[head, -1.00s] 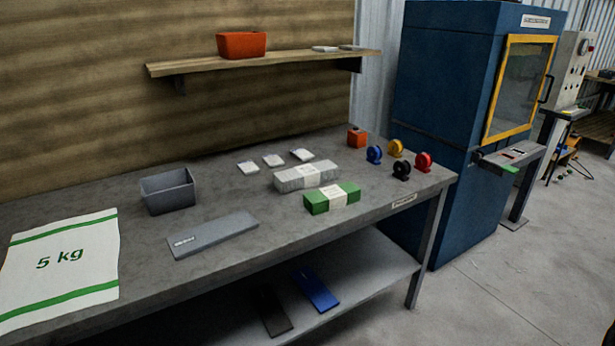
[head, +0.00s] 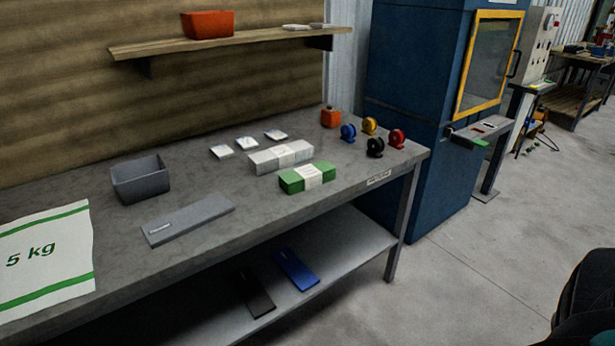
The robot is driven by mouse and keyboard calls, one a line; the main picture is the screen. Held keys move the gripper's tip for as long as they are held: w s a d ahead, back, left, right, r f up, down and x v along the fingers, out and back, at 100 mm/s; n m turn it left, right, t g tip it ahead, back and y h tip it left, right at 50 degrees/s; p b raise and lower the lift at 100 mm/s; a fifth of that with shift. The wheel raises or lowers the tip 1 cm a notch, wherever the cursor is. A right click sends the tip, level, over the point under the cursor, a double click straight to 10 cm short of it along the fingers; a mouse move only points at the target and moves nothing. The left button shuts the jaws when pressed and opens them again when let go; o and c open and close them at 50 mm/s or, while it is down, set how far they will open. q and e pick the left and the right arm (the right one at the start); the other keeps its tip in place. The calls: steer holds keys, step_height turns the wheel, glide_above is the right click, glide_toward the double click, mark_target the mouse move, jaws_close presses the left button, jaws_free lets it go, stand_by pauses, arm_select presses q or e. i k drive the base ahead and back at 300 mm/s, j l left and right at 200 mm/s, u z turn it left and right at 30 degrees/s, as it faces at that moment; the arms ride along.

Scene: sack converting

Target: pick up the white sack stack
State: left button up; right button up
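The white sack stack (head: 267,161) lies on the grey workbench (head: 205,218), right of its middle. It is a pale flat bundle with a lighter paper band around it. A green stack (head: 291,182) with a white band lies just in front of it and to the right, close beside it. Neither of my grippers can be made out. A dark rounded shape at the lower right edge may be part of my own arm, but no fingers show there.
On the bench are a grey bin (head: 141,180), a flat grey plate (head: 188,220), a 5 kg sack (head: 44,262), several small white packets, an orange block (head: 331,118) and several coloured rolls. A blue machine (head: 412,130) stands beyond. Floor (head: 470,260) at right is clear.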

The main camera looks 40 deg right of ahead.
mark_target(279, 156)
steer(key=i+l+u, duration=0.15)
steer(key=l+u, duration=0.2)
steer(key=l, duration=1.05)
steer(key=l+u, duration=0.35)
steer(key=l, duration=1.05)
